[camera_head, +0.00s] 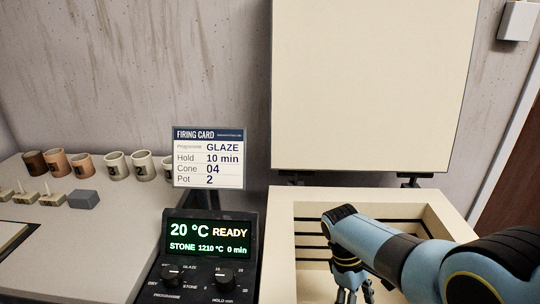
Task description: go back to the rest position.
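My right arm comes in from the right and reaches over the open kiln (281,245). My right gripper (354,292) points down inside the kiln opening, at the bottom edge of the view. Its fingers look spread apart, with nothing seen between them, though their tips are partly cut off. My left gripper is not in view.
The kiln's lid (375,85) stands raised behind it. A control box (207,262) with a lit "READY" screen is left of the kiln, below a firing card (208,158). Several mugs (117,165), a grey block (83,199) and small cone stands line the left table (100,240).

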